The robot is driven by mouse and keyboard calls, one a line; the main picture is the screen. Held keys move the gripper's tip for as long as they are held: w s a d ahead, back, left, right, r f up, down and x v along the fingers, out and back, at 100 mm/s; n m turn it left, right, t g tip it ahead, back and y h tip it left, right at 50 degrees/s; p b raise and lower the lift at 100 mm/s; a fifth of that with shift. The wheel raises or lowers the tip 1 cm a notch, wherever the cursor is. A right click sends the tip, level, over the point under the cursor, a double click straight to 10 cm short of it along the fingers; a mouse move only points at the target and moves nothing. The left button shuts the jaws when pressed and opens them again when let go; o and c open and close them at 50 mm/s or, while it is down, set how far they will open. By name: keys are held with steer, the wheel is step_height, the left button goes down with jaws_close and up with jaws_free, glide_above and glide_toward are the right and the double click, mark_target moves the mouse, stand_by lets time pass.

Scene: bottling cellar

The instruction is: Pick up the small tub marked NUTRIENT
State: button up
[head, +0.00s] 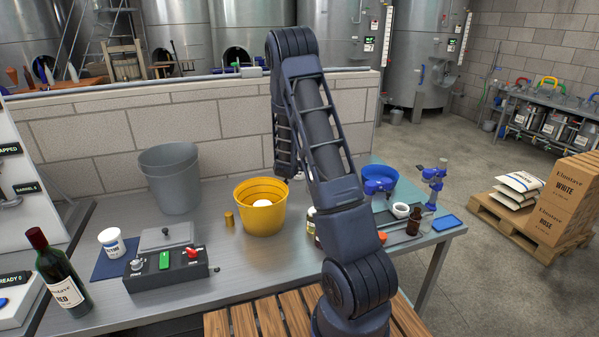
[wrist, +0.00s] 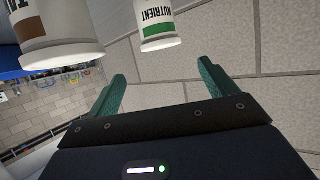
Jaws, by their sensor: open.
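The small tub marked NUTRIENT (wrist: 158,28) is white with a green band and shows at the top of the wrist view, ahead of my fingers. My gripper (wrist: 161,86) is open, with green fingers and nothing between them; the tub is apart from them. A larger-looking white tub with a brown band (wrist: 58,38) is to its left, its lettering cut off by the frame. In the head view my arm covers the gripper, and I cannot make out the NUTRIENT tub there.
On the steel bench (head: 250,279) stand a yellow bucket (head: 262,222), a grey bucket (head: 171,180), a control box (head: 166,267), a white tub (head: 112,242) on a blue mat and a wine bottle (head: 58,275). A block wall (head: 120,140) runs behind. Small bottles crowd the right side.

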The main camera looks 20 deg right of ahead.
steer(key=shift+x, duration=5.45)
steer(key=shift+a, duration=0.15)
steer(key=shift+c, duration=0.5)
steer(key=c, duration=1)
